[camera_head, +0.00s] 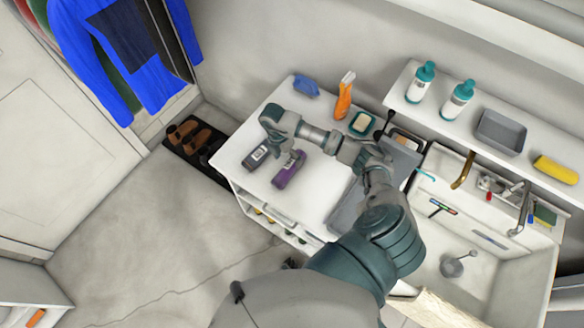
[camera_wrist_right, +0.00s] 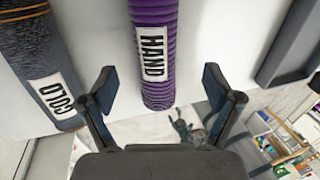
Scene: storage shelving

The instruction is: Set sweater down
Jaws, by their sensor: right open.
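A purple rolled sweater (camera_head: 289,168) with a label reading HAND lies on the white counter in the head view. It also shows at the top middle of the right wrist view (camera_wrist_right: 154,40). A dark grey roll (camera_head: 256,157) with a label reading COLD lies to its left; it shows in the right wrist view (camera_wrist_right: 40,60). My right gripper (camera_wrist_right: 160,88) is open and empty, with its fingers apart on either side of the purple roll's near end. A small dark shape (camera_wrist_right: 188,128) below the counter may be my left gripper; its jaws are unclear.
A grey tray (camera_head: 347,208) is at the counter's right. A blue item (camera_head: 306,85), an orange spray bottle (camera_head: 344,98) and a soap dish (camera_head: 361,124) stand along the back. A sink (camera_head: 470,262) is farther right. A blue garment (camera_head: 125,50) hangs upper left.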

